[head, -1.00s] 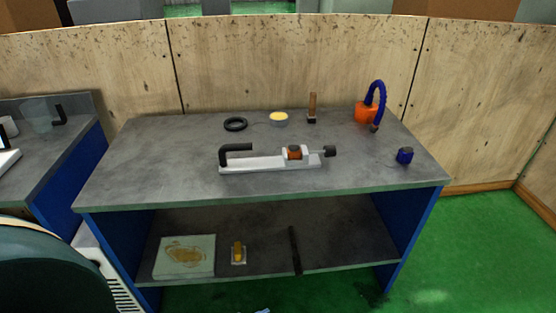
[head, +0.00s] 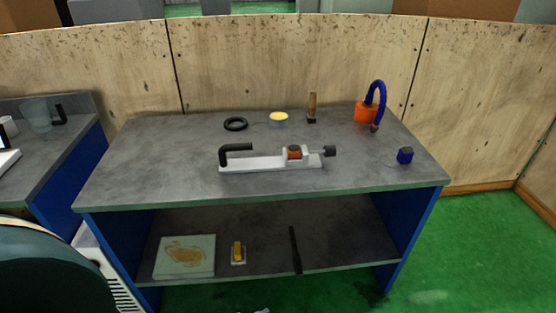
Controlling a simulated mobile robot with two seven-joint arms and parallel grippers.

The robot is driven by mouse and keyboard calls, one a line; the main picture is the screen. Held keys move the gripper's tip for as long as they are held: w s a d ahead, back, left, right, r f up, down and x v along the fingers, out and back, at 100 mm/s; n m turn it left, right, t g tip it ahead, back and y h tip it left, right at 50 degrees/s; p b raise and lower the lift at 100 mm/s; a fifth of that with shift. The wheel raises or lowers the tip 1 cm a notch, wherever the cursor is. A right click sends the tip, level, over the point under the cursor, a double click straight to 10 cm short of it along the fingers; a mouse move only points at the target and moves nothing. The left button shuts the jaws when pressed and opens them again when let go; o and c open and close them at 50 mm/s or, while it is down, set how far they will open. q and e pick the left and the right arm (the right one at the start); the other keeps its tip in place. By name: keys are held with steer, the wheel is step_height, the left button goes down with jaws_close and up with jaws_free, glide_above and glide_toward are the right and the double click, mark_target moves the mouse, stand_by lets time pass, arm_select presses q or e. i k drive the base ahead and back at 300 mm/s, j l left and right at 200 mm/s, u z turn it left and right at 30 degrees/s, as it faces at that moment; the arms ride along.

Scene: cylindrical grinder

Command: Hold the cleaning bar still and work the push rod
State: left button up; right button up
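A light grey bar-shaped device, likely the cleaning bar (head: 262,164), lies on the grey tabletop near its middle. A black bent handle (head: 236,149) rises at its left end. An orange-brown piece (head: 294,152) sits in a block toward its right end, and a black knob (head: 330,151) sticks out at the right, perhaps the push rod's end. Neither of my grippers shows in the head view, and nothing is touching the device.
On the grey table (head: 150,170) stand a black ring (head: 235,124), a tin with yellow contents (head: 278,119), a wooden-handled brush (head: 312,107), an orange pot with a blue hose (head: 365,112) and a small blue block (head: 405,155). A wooden wall (head: 290,60) stands behind. The table's front left is clear.

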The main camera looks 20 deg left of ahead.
mark_target(329, 151)
steer(key=i+u, duration=0.7)
steer(key=i+l+u, duration=0.2)
steer(key=u, duration=0.15)
steer(key=i, duration=0.1)
